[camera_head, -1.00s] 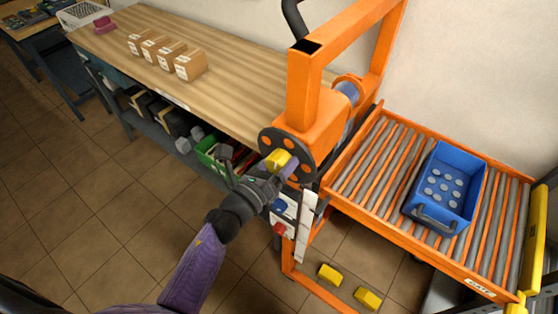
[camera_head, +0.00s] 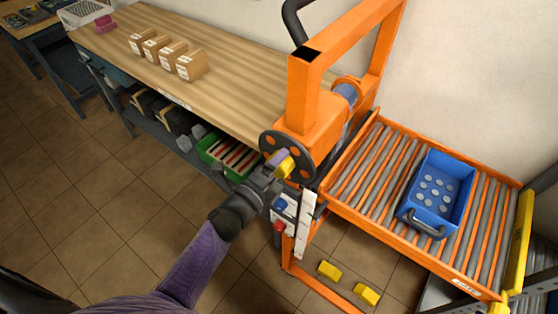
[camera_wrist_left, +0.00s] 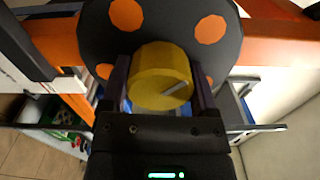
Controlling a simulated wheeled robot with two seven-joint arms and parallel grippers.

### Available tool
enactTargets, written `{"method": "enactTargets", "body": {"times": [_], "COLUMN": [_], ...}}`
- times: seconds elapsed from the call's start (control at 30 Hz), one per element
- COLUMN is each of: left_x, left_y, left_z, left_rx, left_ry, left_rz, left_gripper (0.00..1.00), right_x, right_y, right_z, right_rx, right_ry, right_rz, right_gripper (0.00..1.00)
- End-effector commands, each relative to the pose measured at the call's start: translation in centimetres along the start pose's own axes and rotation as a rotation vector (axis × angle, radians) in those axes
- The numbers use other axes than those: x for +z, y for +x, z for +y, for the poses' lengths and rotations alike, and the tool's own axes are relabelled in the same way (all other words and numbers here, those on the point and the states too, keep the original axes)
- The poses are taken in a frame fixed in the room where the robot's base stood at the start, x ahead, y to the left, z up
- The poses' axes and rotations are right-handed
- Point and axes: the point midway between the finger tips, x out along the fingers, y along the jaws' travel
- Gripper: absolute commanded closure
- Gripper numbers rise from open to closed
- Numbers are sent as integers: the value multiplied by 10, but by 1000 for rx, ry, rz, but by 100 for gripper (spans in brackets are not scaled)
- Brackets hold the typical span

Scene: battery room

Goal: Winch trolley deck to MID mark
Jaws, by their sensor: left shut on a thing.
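The orange winch trolley (camera_head: 304,95) stands at the right end of the bench. Its roller deck (camera_head: 376,170) carries a blue crate (camera_head: 432,185). The black crank wheel (camera_head: 275,143) with orange spots faces me. My left gripper (camera_head: 281,162) is shut on the yellow crank knob (camera_head: 287,168). In the left wrist view the knob (camera_wrist_left: 160,75) sits between the two fingers, in front of the wheel. A white scale strip (camera_head: 305,225) runs down the front post; its marks are too small to read. My right gripper is out of view.
A wooden bench (camera_head: 225,85) with several small boxes stands at the left. A green bin (camera_head: 211,150) sits on its lower shelf. Two yellow blocks (camera_head: 329,270) (camera_head: 366,293) lie by the trolley's foot. A yellow bar (camera_head: 519,245) closes the deck's right end. Floor at lower left is clear.

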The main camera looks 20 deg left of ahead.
Motion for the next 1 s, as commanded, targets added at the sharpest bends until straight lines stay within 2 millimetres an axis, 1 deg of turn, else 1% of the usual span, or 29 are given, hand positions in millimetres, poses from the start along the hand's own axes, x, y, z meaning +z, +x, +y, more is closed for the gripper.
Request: {"method": "enactTargets", "body": {"times": [0.7, 1.0], "left_x": [0, 0], "left_y": [0, -1], "left_z": [1, 2], "left_rx": [4, 4], "left_ry": [-676, -960], "left_rz": [-1, -2], "left_gripper": [81, 81], "right_x": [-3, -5], "right_y": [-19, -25], "right_z": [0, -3], "right_rx": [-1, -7], "right_ry": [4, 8], "right_rz": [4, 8], "right_gripper": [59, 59]}}
